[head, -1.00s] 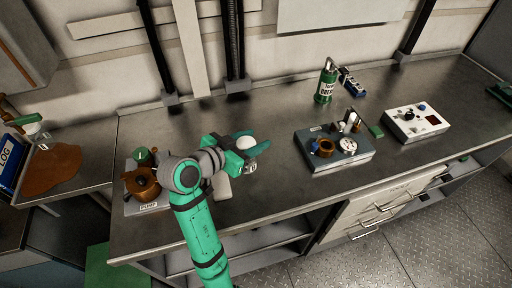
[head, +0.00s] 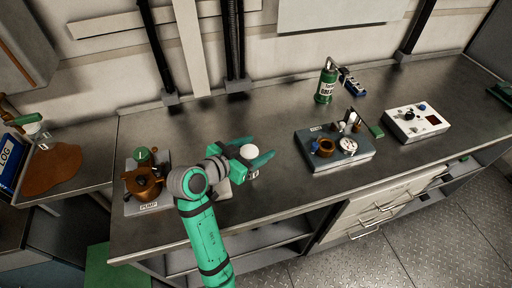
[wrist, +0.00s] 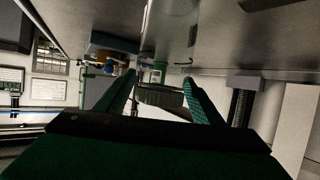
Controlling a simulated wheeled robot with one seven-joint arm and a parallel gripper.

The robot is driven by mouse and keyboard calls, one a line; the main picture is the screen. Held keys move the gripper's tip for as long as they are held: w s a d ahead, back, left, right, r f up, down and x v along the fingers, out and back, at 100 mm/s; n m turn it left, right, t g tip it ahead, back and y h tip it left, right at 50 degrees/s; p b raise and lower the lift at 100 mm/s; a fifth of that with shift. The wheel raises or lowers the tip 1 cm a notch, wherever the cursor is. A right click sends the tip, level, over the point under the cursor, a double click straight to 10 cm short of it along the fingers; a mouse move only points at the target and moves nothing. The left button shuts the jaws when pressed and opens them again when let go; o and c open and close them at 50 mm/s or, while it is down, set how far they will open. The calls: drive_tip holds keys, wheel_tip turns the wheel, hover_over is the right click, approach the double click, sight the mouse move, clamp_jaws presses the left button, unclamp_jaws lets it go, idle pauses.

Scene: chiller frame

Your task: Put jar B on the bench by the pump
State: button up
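A small clear jar with a white lid (head: 249,152) and a label too small to read is between the fingers of my gripper (head: 253,150). The fingers look closed on its sides. In the wrist view the fingers (wrist: 160,84) stand apart with a dark round shape (wrist: 160,97) between them. The jar is over the front part of the bench (head: 260,109); I cannot tell whether its base touches. The pump (head: 143,183), copper-coloured on a plate marked PUMP, is on the bench to the left of my gripper.
A pale block (head: 222,188) lies beside the jar, partly behind my wrist. A grey tray (head: 335,156) with small parts, a green canister (head: 326,84) and a white control box (head: 417,122) stand to the right. Another jar (head: 37,130) is on the left side table.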

drive_tip(key=shift+r, duration=0.1)
drive_tip(key=shift+s+a+r, duration=0.1)
drive_tip(key=shift+s+a, duration=0.05)
drive_tip(key=shift+a, duration=0.05)
drive_tip(key=v, duration=1.1)
drive_tip(key=shift+s, duration=0.25)
drive_tip(key=shift+a, duration=0.15)
